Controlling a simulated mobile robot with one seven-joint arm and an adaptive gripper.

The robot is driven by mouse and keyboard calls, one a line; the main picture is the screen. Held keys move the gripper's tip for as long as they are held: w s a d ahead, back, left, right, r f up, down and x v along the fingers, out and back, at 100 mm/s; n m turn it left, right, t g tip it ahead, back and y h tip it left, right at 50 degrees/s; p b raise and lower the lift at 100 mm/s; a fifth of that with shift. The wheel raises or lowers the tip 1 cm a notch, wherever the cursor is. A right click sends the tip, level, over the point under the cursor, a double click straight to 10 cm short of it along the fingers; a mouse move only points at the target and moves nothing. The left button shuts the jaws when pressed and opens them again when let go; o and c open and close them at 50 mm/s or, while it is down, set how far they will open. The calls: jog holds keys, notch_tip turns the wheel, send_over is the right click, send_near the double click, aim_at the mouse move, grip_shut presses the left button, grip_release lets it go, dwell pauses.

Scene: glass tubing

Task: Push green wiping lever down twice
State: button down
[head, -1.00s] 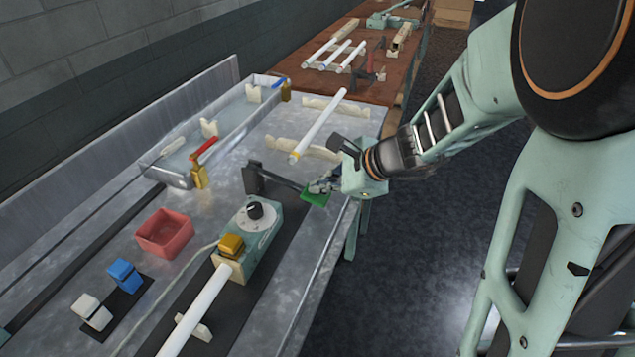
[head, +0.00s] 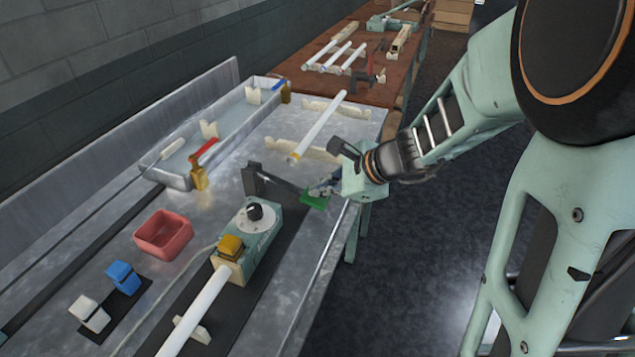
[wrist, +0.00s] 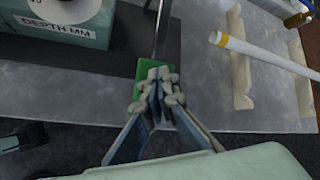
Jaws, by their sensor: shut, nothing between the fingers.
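The green wiping lever pad (head: 314,201) sits at the end of a dark arm (head: 283,184) that runs from a dark upright post (head: 250,178) beside the dial box. The arm slopes down slightly toward the pad, near the table's right edge. My gripper (head: 322,188) is shut and empty, right at the pad. In the wrist view the green pad (wrist: 142,92) shows behind and to the left of my closed fingertips (wrist: 158,80), which partly cover it. The fingertips seem to be on or just above the pad; contact is not clear.
The teal dial box (head: 252,230) with a yellow clamp (head: 231,246) holds a white tube (head: 195,310). Another tube (head: 318,125) rests on cream supports behind the lever. A shallow tray (head: 165,172), red bin (head: 163,234) and blue block (head: 124,277) lie left.

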jog(key=shift+r+p, duration=2.2)
jog(key=shift+r, duration=0.5)
notch_tip(320, 180, up, 5)
jog(key=p, duration=0.4)
dwell(0.6)
notch_tip(320, 180, up, 4)
jog(key=p, duration=0.9)
jog(key=shift+p, duration=0.35)
jog(key=shift+f, duration=0.25)
